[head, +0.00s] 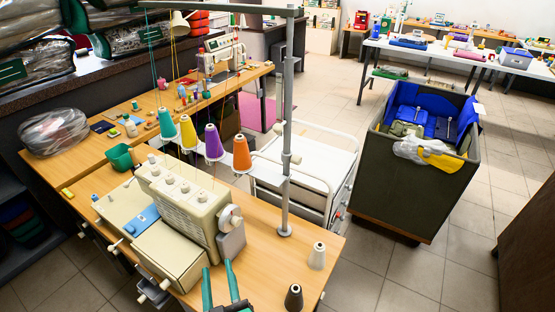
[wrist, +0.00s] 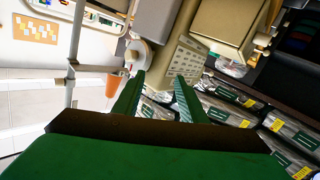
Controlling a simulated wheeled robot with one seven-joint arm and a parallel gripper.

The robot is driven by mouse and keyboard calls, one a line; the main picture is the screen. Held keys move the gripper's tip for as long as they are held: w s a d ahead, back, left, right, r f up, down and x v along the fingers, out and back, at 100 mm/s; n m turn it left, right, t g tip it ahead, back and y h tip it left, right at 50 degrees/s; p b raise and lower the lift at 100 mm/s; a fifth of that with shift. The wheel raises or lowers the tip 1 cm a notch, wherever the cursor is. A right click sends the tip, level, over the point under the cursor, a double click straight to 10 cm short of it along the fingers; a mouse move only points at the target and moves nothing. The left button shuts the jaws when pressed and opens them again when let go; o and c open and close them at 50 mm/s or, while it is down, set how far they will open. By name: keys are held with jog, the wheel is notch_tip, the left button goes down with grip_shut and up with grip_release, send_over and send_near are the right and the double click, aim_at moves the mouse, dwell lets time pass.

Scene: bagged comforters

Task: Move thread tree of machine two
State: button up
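The thread tree is a grey upright pole (head: 287,130) with a top arm and a row of teal, yellow, purple and orange thread cones. It stands on the near wooden table behind a beige sewing machine (head: 190,205); no label shows which machine is number two. My gripper (head: 218,268) is at the bottom of the head view, in front of the machine, its two green fingers apart and empty. The wrist view shows the fingers (wrist: 158,88), with the pole (wrist: 74,45) and orange cone (wrist: 113,86) to their left and the machine (wrist: 215,45) beyond.
A white metal cart (head: 310,170) and a dark bin (head: 420,180) with blue items stand to the right. Tiled floor is open beyond.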

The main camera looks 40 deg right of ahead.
jog(key=w+d+r+m+g+h, duration=0.1)
jog(key=w+d+r+m+h, duration=0.2)
jog(key=r, duration=0.4)
jog(key=w+d+r+m+h, duration=0.2)
jog(key=w+d+r, duration=0.1)
jog(key=d+r, duration=0.35)
jog(key=m+g+h, duration=0.4)
jog(key=m+g, duration=0.1)
jog(key=m, duration=0.2)
send_near(276, 132)
jog(key=x, duration=1.1)
jog(key=shift+c, duration=0.3)
grip_shut()
